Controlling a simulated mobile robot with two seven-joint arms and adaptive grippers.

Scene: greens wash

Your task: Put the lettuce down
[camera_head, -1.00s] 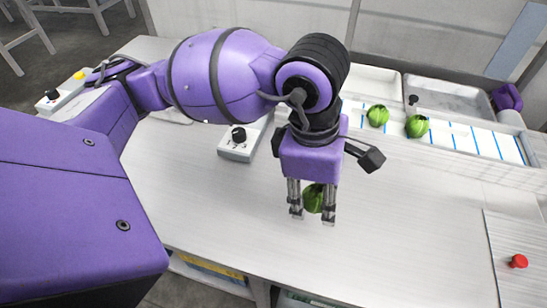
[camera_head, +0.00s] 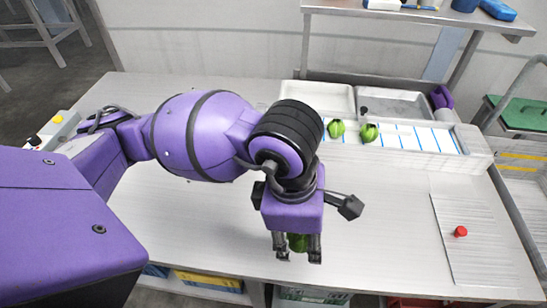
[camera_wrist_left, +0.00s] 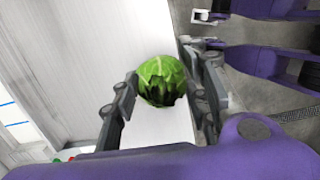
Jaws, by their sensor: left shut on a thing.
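My left gripper (camera_head: 298,254) is shut on a green lettuce (camera_head: 298,242), which sits between its two fingers near the front edge of the table. The left wrist view shows the lettuce (camera_wrist_left: 161,80) from above, with a finger on either side and pale tabletop beneath it. I cannot tell whether the lettuce touches the table. Two other green lettuces, one (camera_head: 336,129) and another (camera_head: 369,133), are at the left end of the white strip with blue lines (camera_head: 420,138). My right gripper is not in view.
Two shallow basins, one white (camera_head: 318,96) and one grey (camera_head: 398,104), stand at the back of the table (camera_head: 370,215). A red button (camera_head: 461,231) is on a ribbed panel at the right. A purple object (camera_head: 441,97) is by the grey basin. The table's middle is clear.

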